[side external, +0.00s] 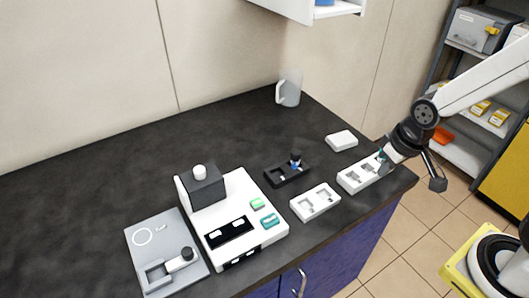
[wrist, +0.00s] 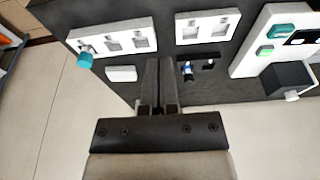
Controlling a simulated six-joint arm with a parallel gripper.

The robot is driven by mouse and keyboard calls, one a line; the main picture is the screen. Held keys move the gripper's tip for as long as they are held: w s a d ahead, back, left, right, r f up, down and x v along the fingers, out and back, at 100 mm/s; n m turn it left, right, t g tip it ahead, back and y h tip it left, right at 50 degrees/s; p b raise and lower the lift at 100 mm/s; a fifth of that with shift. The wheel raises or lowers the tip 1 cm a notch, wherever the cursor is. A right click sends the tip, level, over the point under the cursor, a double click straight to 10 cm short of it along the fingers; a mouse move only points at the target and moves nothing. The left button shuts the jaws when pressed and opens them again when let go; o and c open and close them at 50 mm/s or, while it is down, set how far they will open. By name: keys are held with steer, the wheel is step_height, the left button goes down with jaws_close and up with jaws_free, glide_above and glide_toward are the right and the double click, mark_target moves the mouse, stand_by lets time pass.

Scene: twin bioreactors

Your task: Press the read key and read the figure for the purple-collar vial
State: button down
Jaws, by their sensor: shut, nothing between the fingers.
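My gripper (side external: 388,152) is shut and empty, near the right end of the bench; its fingers also show in the wrist view (wrist: 159,62). The white instrument (side external: 236,190) has a green key (side external: 257,204), a teal key (side external: 269,221) and a black panel (side external: 229,232) with two pale windows; no figure is legible. I cannot tell which is the read key. A vial with a blue collar and dark cap (side external: 295,158) stands in the black holder (side external: 273,178). A teal-capped vial (wrist: 85,60) is in a white rack (wrist: 113,42). I cannot make out a purple collar.
A second white rack (side external: 314,202) stands between the instrument and the far-right rack. A small white block (side external: 341,140) and a mug (side external: 289,90) are behind. A grey plate with a fixture (side external: 150,229) lies left of the instrument. The back left of the bench (side external: 80,200) is clear.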

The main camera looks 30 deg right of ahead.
steer(key=shift+w+a, duration=0.1)
steer(key=m+t+y, duration=0.2)
steer(key=m+t, duration=0.4)
steer(key=m, duration=1.9)
glide_above(273, 221)
steer(key=shift+f, duration=0.4)
steer(key=shift+f, duration=0.1)
steer(key=shift+f, duration=4.3)
